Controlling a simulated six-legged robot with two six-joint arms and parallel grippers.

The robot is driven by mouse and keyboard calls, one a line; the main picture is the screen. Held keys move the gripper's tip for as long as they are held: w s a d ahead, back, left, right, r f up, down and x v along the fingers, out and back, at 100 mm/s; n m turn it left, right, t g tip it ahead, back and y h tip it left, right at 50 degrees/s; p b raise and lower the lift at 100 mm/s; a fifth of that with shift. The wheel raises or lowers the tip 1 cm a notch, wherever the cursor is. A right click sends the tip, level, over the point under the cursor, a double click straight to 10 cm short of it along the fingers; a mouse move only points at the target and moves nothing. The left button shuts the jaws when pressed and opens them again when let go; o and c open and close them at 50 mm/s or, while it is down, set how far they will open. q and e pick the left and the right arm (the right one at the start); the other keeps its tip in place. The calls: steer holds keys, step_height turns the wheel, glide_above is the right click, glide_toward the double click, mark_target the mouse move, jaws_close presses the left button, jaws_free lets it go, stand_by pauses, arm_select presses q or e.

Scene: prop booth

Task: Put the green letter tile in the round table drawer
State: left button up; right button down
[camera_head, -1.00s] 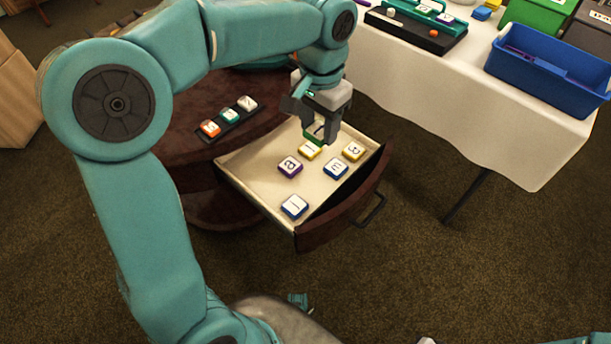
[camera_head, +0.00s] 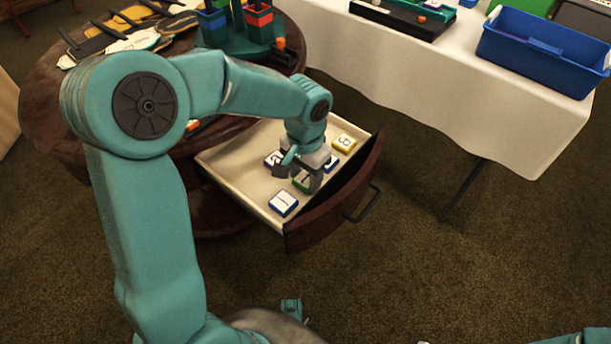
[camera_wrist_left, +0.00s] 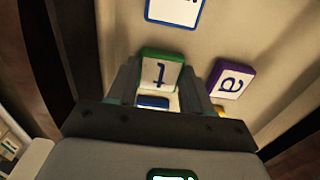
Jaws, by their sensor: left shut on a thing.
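The green letter tile (camera_head: 301,184) is between the fingers of my left gripper (camera_head: 305,183), which is shut on it. The gripper is inside the open drawer (camera_head: 235,163) of the round table (camera_head: 75,100), low over its pale floor. The tile also shows between the fingers in the left wrist view (camera_wrist_left: 160,73). I cannot tell if it touches the drawer floor. A purple tile (camera_head: 272,159), a blue tile (camera_head: 283,203), another blue tile (camera_head: 331,163) and a yellow tile (camera_head: 343,143) lie around it in the drawer. My right gripper is not in view.
The drawer front with its dark handle (camera_head: 362,205) stands out over the carpet. On the round table are a teal holder with coloured bins (camera_head: 240,28) and several gloves (camera_head: 130,30). A white-clothed table (camera_head: 430,90) with a blue bin (camera_head: 545,55) stands at right.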

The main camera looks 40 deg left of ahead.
mark_target(305, 180)
arm_select(q)
steer(key=shift+f, duration=0.2)
steer(key=o, duration=1)
steer(key=shift+r, duration=0.1)
step_height(305, 180, up, 12)
steer(key=p, duration=0.4)
steer(key=shift+r, duration=0.15)
steer(key=shift+s+d, duration=0.1)
steer(key=shift+s, duration=0.05)
